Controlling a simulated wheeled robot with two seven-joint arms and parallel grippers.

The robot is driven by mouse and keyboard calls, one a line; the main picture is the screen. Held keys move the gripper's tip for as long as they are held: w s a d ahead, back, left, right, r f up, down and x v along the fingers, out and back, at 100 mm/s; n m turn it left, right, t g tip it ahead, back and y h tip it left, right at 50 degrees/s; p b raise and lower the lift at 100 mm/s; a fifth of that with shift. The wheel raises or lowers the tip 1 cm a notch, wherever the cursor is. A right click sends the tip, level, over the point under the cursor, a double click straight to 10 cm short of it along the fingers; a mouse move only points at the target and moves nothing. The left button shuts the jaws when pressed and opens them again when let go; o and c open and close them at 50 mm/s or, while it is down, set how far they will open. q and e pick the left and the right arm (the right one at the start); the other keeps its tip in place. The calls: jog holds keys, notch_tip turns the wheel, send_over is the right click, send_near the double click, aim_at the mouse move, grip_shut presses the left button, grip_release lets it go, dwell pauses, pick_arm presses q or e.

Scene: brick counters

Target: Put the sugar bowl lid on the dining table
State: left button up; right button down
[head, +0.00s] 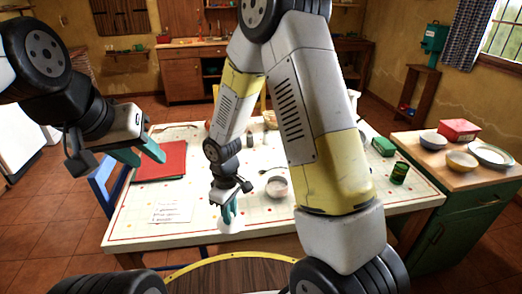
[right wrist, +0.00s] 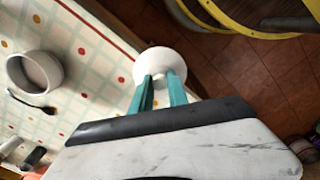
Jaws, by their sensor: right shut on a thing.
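My right gripper (head: 230,212) is shut on a round white lid (head: 231,225), held at the front edge of the dining table (head: 132,232). In the right wrist view the lid (right wrist: 161,62) is between the teal fingertips (right wrist: 160,84), partly over the table edge and partly over the floor. I cannot tell whether it touches the table. A small open bowl (head: 277,187), perhaps the sugar bowl, stands on the table to the right of the lid; it also shows in the right wrist view (right wrist: 36,72). My left gripper (head: 138,156) is open and empty above the table's left side.
A spoon (right wrist: 38,103) lies beside the bowl. A green can (head: 400,173) stands at the right. A side counter (head: 430,168) holds bowls, a plate and a red box.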

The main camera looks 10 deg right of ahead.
jog(key=shift+s, duration=0.6)
jog(key=w, duration=0.5)
jog(key=w+f, duration=0.1)
jog(key=w, duration=0.8)
jog(key=shift+w+a+f, duration=0.1)
jog(key=shift+w+f, duration=0.2)
jog(key=shift+w, duration=0.1)
jog(key=shift+w+f, duration=0.15)
jog(key=shift+f, duration=0.75)
jog(key=shift+w+f, duration=0.15)
jog(key=shift+f, duration=0.7)
jog(key=shift+f, duration=0.2)
jog(key=c, duration=1.3)
grip_release()
